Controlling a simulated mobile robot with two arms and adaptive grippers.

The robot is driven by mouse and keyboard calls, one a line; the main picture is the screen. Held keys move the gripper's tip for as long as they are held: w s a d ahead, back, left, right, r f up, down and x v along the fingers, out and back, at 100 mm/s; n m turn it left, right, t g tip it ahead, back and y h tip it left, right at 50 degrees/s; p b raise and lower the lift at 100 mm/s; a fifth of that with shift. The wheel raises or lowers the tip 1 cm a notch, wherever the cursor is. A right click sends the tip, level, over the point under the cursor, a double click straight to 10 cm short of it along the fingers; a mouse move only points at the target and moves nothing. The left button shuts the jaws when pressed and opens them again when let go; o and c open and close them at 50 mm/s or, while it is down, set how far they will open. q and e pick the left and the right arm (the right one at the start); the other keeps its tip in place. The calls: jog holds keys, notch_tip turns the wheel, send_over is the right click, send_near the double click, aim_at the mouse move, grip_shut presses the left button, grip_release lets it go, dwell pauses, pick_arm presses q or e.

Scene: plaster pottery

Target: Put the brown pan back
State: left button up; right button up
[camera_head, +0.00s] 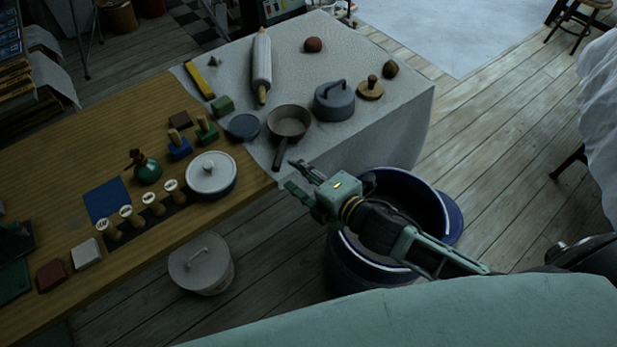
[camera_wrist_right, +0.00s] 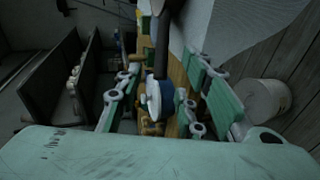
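The brown pan (camera_head: 290,121) stands on the cloth-covered part of the table, its handle (camera_head: 280,156) pointing to the near edge. My right gripper (camera_head: 292,176) is open, just off the handle's end and beyond the table edge. In the right wrist view the open fingers (camera_wrist_right: 163,95) stand on both sides of a dark handle (camera_wrist_right: 161,55) that comes down from the top. I cannot tell whether they touch it. The pan's bowl is mostly cut off there. My left gripper is not in view.
A grey lidded pot (camera_head: 334,101) and a small dark blue pan (camera_head: 242,127) flank the brown pan. A white-lidded pot (camera_head: 211,174) stands left on the wood. A rolling pin (camera_head: 262,66) lies behind. A blue tub (camera_head: 444,215) stands on the floor under my right arm.

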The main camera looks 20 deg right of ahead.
jog(key=shift+v, duration=1.55)
